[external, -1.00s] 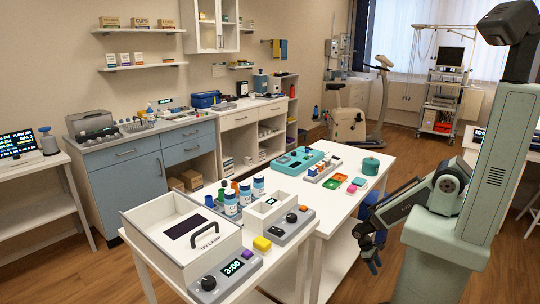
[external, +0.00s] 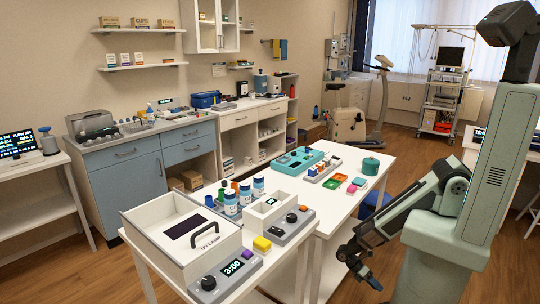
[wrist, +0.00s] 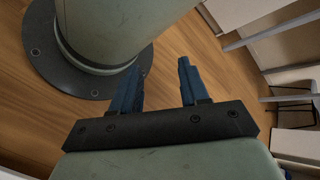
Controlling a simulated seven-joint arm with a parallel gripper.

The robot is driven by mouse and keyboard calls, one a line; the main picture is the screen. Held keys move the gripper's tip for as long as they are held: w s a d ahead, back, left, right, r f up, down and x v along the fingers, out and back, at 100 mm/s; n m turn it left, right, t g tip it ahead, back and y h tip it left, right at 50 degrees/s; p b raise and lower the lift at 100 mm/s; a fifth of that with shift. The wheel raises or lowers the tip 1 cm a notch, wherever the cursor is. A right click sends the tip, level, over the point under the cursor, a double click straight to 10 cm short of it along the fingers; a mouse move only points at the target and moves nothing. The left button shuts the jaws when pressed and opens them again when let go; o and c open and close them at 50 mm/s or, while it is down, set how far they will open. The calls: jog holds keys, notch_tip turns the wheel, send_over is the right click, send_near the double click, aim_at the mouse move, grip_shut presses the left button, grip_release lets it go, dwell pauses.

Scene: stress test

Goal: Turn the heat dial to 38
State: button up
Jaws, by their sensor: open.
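Two grey units with dark dials stand on the near white table. One dial (external: 291,218) is beside a small display on the unit with a white box; its marks are too small to read. The other dial (external: 208,283) is on the front of the UV box, beside a display (external: 233,267) reading 3:00. I cannot tell from labels which is the heat dial. My gripper (external: 368,278) hangs low over the floor, right of the table and apart from both dials. In the wrist view its blue fingers (wrist: 163,70) are spread, with nothing between them.
A teal unit (external: 300,160) and a green pot (external: 370,165) stand farther back. My base is close in the wrist view.

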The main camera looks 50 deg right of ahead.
jog(key=s+a+r+n+t+h, duration=0.15)
jog(key=a+n, duration=0.25)
jog(key=a, duration=0.4)
jog(key=a+r+n+h, duration=0.2)
jog(key=a+r+n, duration=0.1)
jog(key=a, duration=0.4)
jog(key=s+a+r+n+h, duration=0.15)
jog(key=a+n, duration=0.25)
jog(key=a, duration=0.4)
jog(key=a+r+n+t, duration=0.1)
jog(key=a+r+t, duration=0.3)
jog(key=a+r, duration=1.15)
jog(key=m+t+y, duration=0.5)
jog(key=t+y, duration=0.1)
send_near(292, 215)
notch_tip(292, 215, down, 9)
jog(key=shift+a+r, duration=0.15)
jog(key=shift+a, duration=0.05)
